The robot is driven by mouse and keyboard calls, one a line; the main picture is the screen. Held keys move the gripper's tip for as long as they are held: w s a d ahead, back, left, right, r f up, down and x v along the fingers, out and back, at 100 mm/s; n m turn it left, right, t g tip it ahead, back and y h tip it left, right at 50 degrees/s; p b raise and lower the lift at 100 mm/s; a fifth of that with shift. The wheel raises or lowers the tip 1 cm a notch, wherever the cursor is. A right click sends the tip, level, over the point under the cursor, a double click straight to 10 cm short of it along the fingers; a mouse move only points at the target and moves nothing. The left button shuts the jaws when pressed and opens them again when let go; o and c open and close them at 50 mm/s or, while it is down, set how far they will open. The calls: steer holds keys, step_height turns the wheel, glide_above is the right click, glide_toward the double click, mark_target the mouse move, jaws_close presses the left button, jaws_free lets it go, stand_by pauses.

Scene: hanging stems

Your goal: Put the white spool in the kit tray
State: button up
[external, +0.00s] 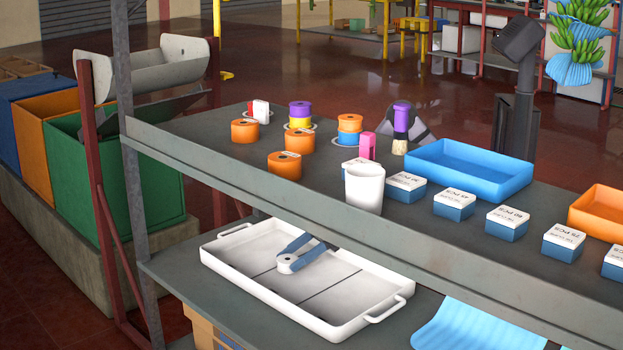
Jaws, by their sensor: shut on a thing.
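The white spool (287,264) is between the blue fingers of my gripper (292,258), which is shut on it. Spool and fingers show over the middle part of the white kit tray (385,304). The tray lies on the lower shelf, and thin lines divide its floor into sections. I cannot tell whether the spool touches the tray floor or is held just above it. The rest of my gripper and wrist is hidden behind the upper shelf's front edge.
The upper shelf (220,147) overhangs the tray closely. It bears orange spools (284,165), a white cup (364,188), a blue tray (470,171), an orange tray (602,212) and several small labelled boxes (507,223). A ribbed blue sheet (480,325) lies right of the kit tray.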

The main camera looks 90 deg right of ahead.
steer(key=o, duration=1.1)
steer(key=shift+f, duration=0.15)
steer(key=shift+c, duration=0.2)
steer(key=shift+r, duration=0.3)
steer(key=p+v, duration=0.5)
steer(key=v, duration=0.4)
steer(key=shift+s+d+r, duration=0.1)
steer(key=shift+s+r, duration=0.05)
steer(key=shift+r, duration=0.15)
steer(key=p+v, duration=0.1)
steer(key=p, duration=0.4)
steer(key=shift+s+d, duration=0.2)
steer(key=shift+s+d+p, duration=0.15)
steer(key=shift+s+p, duration=0.15)
steer(key=shift+p, duration=0.7)
steer(key=shift+s, duration=0.1)
